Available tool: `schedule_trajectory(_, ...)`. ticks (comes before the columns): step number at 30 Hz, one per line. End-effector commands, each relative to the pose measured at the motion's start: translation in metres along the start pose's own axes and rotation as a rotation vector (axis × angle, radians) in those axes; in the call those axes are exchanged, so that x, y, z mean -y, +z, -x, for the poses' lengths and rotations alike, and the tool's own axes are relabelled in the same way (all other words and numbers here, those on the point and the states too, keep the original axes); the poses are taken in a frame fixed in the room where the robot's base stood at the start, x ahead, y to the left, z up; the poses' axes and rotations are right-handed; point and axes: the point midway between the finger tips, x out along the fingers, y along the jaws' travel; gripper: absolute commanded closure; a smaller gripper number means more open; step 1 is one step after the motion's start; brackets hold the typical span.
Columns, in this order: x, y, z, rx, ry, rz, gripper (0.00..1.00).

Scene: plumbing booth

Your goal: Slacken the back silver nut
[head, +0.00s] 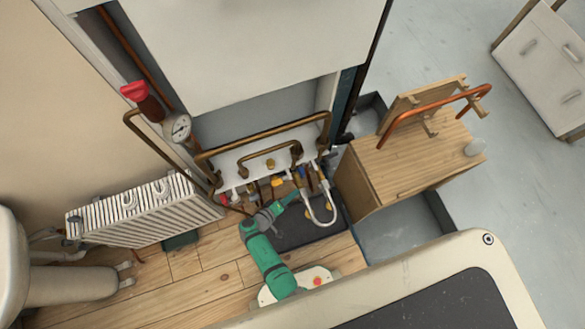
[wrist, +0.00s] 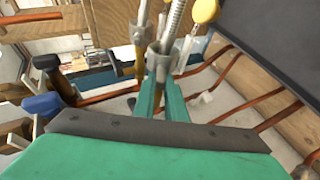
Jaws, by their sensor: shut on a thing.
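My green gripper (head: 292,197) reaches in among the valves and pipes under the white boiler in the head view. In the wrist view my gripper (wrist: 162,80) has its narrow green fingers close together, shut on a silver nut (wrist: 160,58) at the foot of a hose or pipe. Another silver fitting (wrist: 185,50) stands close to its right, below a yellow knob (wrist: 206,11). I cannot tell from these views which nut is the back one. In the head view the nuts are too small and crowded to make out, and my arm partly covers them.
Copper pipes (head: 262,130) run across the white panel above the valves. A ribbed radiator (head: 145,210) stands left and a wooden cabinet (head: 405,165) right. A dark mat (head: 300,234) lies on the floor below.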

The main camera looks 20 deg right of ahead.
Motion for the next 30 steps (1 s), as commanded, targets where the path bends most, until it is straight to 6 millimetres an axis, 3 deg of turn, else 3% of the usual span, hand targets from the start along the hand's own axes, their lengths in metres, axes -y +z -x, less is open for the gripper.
schedule_trajectory(11,0.014,0.002,-0.001,0.001,0.129,0.062,1.00)
schedule_trajectory(28,0.014,0.002,-0.001,-0.004,0.180,0.078,1.00)
schedule_trajectory(29,0.014,0.003,-0.001,-0.004,0.179,0.078,0.84)
schedule_trajectory(30,0.014,0.002,-0.001,-0.004,0.180,0.078,0.74)
